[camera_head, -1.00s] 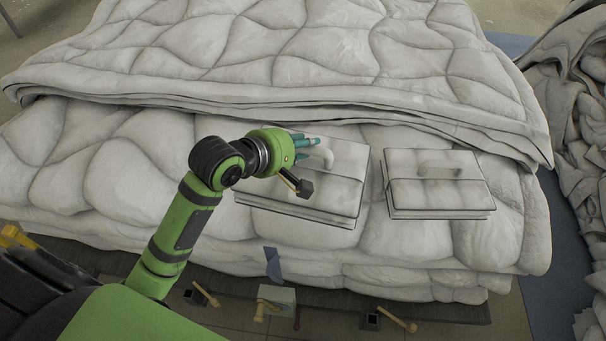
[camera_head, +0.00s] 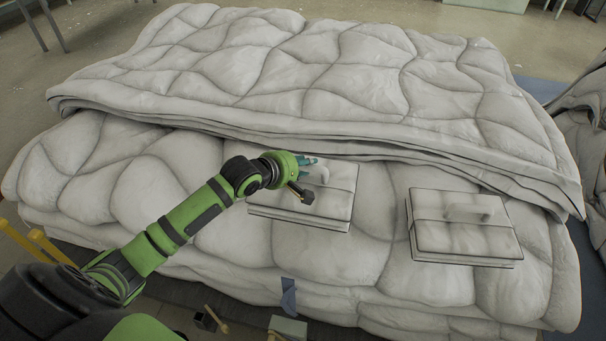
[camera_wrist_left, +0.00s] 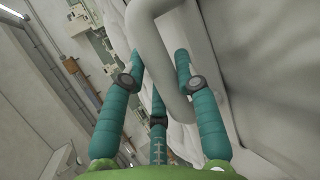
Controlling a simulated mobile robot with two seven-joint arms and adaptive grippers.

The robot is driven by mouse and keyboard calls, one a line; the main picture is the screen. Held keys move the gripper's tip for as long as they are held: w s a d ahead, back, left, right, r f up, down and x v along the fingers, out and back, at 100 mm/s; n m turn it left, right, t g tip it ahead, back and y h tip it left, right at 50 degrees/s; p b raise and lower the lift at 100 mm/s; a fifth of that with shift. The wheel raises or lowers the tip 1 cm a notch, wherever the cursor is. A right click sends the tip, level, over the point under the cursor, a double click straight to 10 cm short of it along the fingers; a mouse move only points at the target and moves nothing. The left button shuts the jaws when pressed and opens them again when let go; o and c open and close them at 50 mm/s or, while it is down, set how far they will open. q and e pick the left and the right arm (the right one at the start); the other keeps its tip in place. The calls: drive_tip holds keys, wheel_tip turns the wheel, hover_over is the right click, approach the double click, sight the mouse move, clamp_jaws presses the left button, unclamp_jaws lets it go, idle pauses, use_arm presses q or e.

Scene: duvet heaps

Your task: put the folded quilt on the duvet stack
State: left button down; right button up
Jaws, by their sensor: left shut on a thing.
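Two white, flat folded quilts with loop handles and dark piping are in the head view. The left folded quilt (camera_head: 300,207) is at the middle of the stack's front part, and my left gripper (camera_head: 311,163) is shut on its handle. In the left wrist view, the teal fingers (camera_wrist_left: 163,85) close around the pale handle (camera_wrist_left: 160,50). I cannot tell whether this quilt touches the surface below. The right folded quilt (camera_head: 462,240) lies apart from it on the front part of the duvet stack (camera_head: 110,180). My right gripper is out of view.
A thick upper duvet layer (camera_head: 300,70) covers the back of the stack, its layered edge just behind the quilts. Another grey duvet heap (camera_head: 585,130) stands at the right. Small boxes and yellow-handled items (camera_head: 215,320) sit low at the front. Open floor lies behind.

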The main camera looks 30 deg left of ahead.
sight(302, 180)
use_arm(q)
drive_tip(key=shift+f, duration=1.75)
drive_tip(key=c, duration=0.9)
unclamp_jaws()
drive_tip(key=shift+s+f, duration=0.1)
drive_tip(key=shift+f, duration=0.05)
drive_tip(key=shift+c, duration=0.2)
drive_tip(key=shift+s+r, duration=0.25)
drive_tip(key=shift+s, duration=0.05)
drive_tip(key=v, duration=1.1)
drive_tip(key=shift+s+a+r, duration=0.1)
drive_tip(key=shift+r, duration=0.05)
